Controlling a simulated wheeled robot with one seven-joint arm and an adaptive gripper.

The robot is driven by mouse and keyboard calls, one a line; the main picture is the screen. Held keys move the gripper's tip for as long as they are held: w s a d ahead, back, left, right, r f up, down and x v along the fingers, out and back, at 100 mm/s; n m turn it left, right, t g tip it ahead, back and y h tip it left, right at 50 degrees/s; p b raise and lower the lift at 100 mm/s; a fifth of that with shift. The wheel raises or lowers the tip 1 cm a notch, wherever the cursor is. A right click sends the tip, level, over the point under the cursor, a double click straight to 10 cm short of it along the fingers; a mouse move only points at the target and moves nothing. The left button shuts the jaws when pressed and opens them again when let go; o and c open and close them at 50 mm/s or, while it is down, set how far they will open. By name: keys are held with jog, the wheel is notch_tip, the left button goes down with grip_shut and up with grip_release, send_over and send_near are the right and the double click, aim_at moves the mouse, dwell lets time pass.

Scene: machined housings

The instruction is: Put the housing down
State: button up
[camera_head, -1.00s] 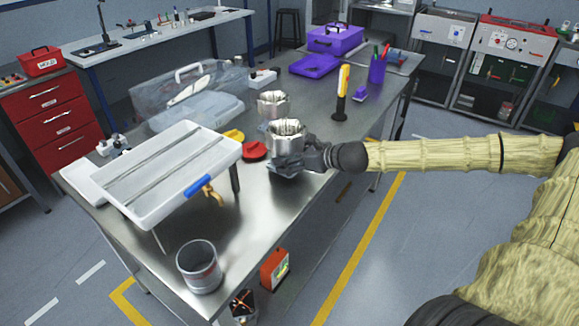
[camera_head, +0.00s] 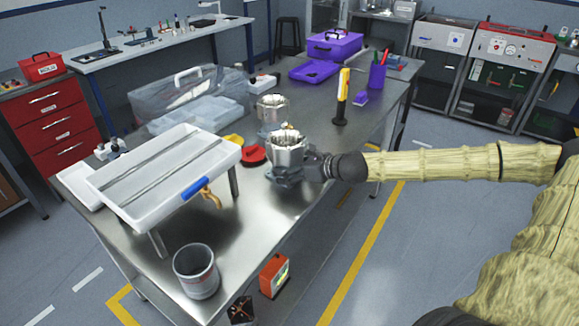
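A silver machined housing (camera_head: 287,150) is at my gripper (camera_head: 284,172), near the right edge of the metal table. The dark fingers are around the lower part of the housing, which stands upright. I cannot tell whether its base touches the table. The fingertips are largely hidden by the housing, so their grip is not clearly visible. A second silver housing (camera_head: 271,108) stands on the table just behind, apart from the first.
A white tray (camera_head: 165,185) on legs and red and yellow items (camera_head: 252,154) lie left of my gripper. A yellow-black tool (camera_head: 342,98) stands behind right. A grey cup (camera_head: 196,270) is at the front. Bare metal table (camera_head: 255,215) lies in front of my gripper.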

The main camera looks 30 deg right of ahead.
aim_at(299, 165)
jog(key=shift+r, duration=0.2)
jog(key=shift+s+d+r+p, duration=0.25)
jog(key=shift+s+r+p, duration=0.1)
jog(key=shift+p, duration=0.9)
jog(key=p+v, duration=0.2)
jog(key=p, duration=0.3)
jog(key=shift+s, duration=0.4)
jog(key=p+v, duration=0.2)
jog(key=p, duration=0.1)
jog(key=shift+p+v, duration=2.1)
jog(key=shift+v, duration=1)
